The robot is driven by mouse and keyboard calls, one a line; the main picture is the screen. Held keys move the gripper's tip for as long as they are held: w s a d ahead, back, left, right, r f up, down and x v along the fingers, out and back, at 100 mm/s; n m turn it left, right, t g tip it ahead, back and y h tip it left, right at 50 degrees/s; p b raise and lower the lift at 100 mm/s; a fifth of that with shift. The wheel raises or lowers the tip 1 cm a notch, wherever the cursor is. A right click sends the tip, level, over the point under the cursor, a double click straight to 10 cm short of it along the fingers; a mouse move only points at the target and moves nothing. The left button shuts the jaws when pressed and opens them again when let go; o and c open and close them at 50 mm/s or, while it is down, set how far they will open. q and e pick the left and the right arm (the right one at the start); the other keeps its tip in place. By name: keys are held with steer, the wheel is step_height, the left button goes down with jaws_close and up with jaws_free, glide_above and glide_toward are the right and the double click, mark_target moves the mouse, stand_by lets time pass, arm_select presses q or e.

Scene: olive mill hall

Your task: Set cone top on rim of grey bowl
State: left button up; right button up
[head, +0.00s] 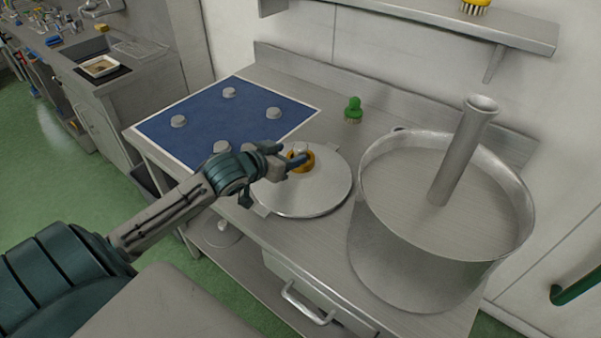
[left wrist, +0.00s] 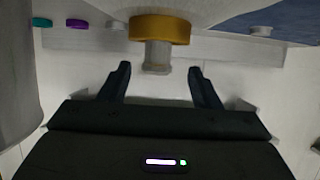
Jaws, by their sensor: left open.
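The cone top (head: 318,195) is a wide, shallow grey metal cone lying on the steel bench, with an orange collar (head: 306,167) and a grey neck at its peak. The large grey bowl (head: 418,272) stands to its right, with a tall grey tube (head: 463,150) rising inside. My left gripper (head: 287,156) is open at the collar. In the left wrist view, the orange collar (left wrist: 160,30) and grey neck (left wrist: 157,56) lie between and just beyond the open fingers (left wrist: 159,72). Contact cannot be told. My right gripper is not in view.
A blue mat (head: 200,118) with several grey pegs lies left of the cone top. A wall shelf (head: 440,18) hangs above the back of the bench. A drawer handle (head: 307,305) juts from the front.

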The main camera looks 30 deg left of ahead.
mark_target(296, 151)
arm_select(q)
steer(key=shift+r+p+x, duration=0.15)
steer(key=shift+p+x, duration=0.2)
steer(key=shift+x, duration=0.7)
steer(key=shift+r+p+x, duration=0.1)
steer(key=shift+p+x, duration=0.2)
steer(key=shift+x, duration=1.45)
steer(key=shift+d, duration=0.15)
jaws_close()
steer(key=shift+r, duration=0.1)
